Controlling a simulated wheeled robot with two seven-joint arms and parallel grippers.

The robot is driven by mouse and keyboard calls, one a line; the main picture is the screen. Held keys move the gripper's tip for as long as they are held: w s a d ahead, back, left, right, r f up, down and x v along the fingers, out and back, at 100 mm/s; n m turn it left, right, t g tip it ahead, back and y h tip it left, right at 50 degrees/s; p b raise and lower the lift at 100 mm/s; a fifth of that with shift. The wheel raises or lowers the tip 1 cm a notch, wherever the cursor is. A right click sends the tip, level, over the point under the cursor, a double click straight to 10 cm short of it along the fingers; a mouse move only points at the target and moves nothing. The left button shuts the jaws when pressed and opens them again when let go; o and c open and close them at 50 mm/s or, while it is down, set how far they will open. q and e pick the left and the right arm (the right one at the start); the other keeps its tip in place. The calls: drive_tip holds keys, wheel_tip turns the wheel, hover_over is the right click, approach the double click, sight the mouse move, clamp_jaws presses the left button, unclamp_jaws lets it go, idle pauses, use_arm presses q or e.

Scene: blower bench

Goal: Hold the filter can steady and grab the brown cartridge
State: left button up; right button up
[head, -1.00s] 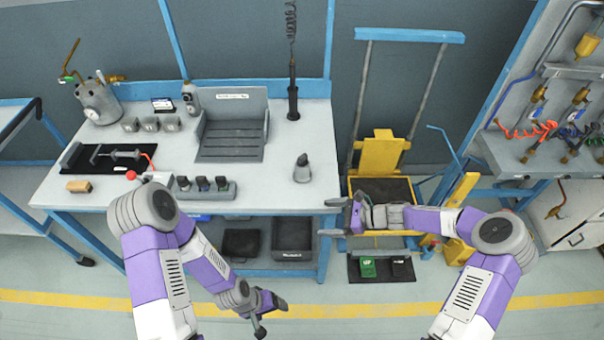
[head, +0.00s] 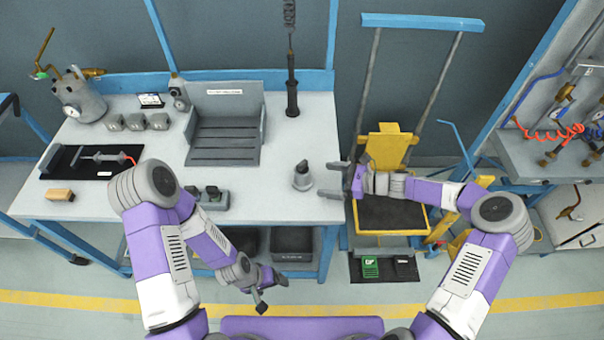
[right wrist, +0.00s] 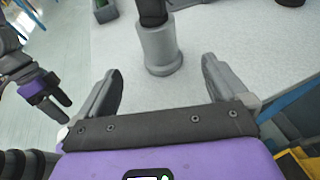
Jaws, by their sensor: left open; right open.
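The grey filter can (head: 302,180) stands upright near the right end of the bench top. A dark piece sticks up from its top, likely the cartridge (right wrist: 152,12); it looks nearly black, and I cannot make out brown. My right gripper (head: 327,180) is open and empty just right of the can, its fingers pointing at it. In the right wrist view the can (right wrist: 160,52) stands ahead, between the lines of the two fingers and beyond their tips, apart from them. My left gripper (head: 274,292) is open and empty, low in front of the bench.
A grey slatted tray (head: 223,150) and a small socket block (head: 212,200) stand left of the can. A tan block (head: 60,196) lies at the far left. A yellow lift cart (head: 388,150) stands right of the bench (head: 260,200). The bench top around the can is clear.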

sight(310, 179)
drive_tip(key=b+x, duration=0.2)
drive_tip(key=x, duration=0.6)
drive_tip(key=shift+a+f+b, duration=0.1)
drive_tip(key=shift+f+b, duration=0.05)
drive_tip(key=shift+b, duration=0.25)
drive_tip(key=c, duration=1.1)
